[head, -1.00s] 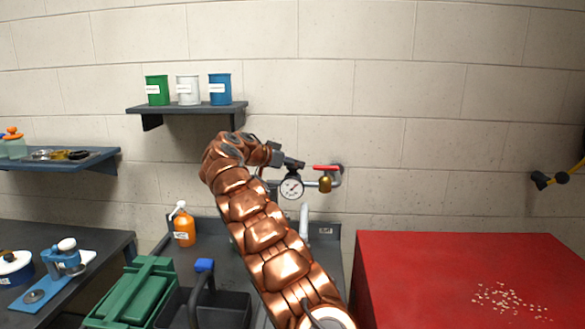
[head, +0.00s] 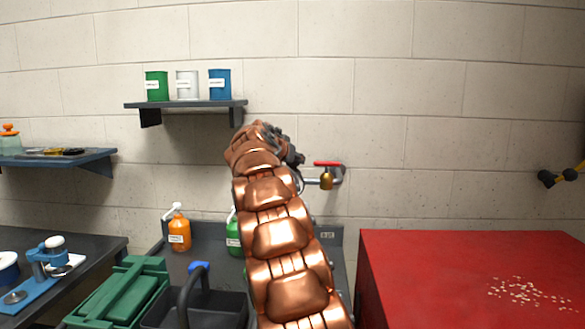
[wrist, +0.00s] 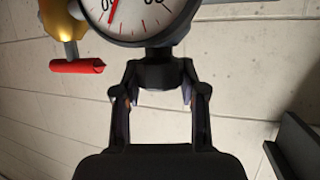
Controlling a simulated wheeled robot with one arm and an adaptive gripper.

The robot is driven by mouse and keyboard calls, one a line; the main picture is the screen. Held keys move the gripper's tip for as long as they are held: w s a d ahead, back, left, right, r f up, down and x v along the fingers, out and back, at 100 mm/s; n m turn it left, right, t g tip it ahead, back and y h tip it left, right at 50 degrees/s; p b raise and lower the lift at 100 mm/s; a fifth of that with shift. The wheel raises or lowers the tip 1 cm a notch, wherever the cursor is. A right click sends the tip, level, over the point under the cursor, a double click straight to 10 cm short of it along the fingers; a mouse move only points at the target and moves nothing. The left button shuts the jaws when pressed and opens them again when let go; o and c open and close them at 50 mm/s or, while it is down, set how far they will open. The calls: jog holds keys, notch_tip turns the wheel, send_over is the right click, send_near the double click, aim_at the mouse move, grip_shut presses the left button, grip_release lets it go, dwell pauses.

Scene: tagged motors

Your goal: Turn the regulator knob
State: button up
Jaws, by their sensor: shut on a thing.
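The black regulator knob (wrist: 158,72) sits below the white-faced gauge (wrist: 145,14) in the wrist view. The gauge is cut off by the top edge, and its red needle shows. My gripper (wrist: 160,92) is shut on the knob, with a finger on each side of it. In the head view, my copper arm reaches up to the wall and hides the gauge and knob. Only part of my dark gripper (head: 294,157) shows there.
A red-handled valve (head: 327,164) with a brass body is just right of my gripper; its red handle also shows in the wrist view (wrist: 77,66). A shelf (head: 190,104) with several cans is at left. A red cabinet (head: 430,262) stands at right.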

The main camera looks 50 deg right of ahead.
jog(key=shift+s+n+t, duration=0.15)
jog(key=shift+n+t, duration=0.25)
jog(key=shift+r+n+t+y+p, duration=0.1)
jog(key=shift+n+t+y+p, duration=0.85)
jog(key=shift+n+t, duration=0.2)
jog(key=n+t+y+p, duration=0.3)
jog(key=n+p, duration=0.1)
jog(key=p, duration=0.2)
jog(key=shift+r+t, duration=0.15)
jog(key=shift+t, duration=0.1)
jog(key=shift+n+t+y+p, duration=0.8)
jog(key=shift+n+y+p, duration=0.35)
jog(key=shift+n+y, duration=0.5)
jog(key=shift+d+n+y+p, duration=0.1)
jog(key=shift+n+y+p, duration=0.35)
jog(key=shift+y, duration=0.35)
jog(key=shift+f+n+t+y+p, duration=0.25)
jog(key=shift+n+y+p, duration=0.5)
jog(key=shift+n+y, duration=0.4)
jog(key=o, duration=1.1)
jog(key=shift+o, duration=0.2)
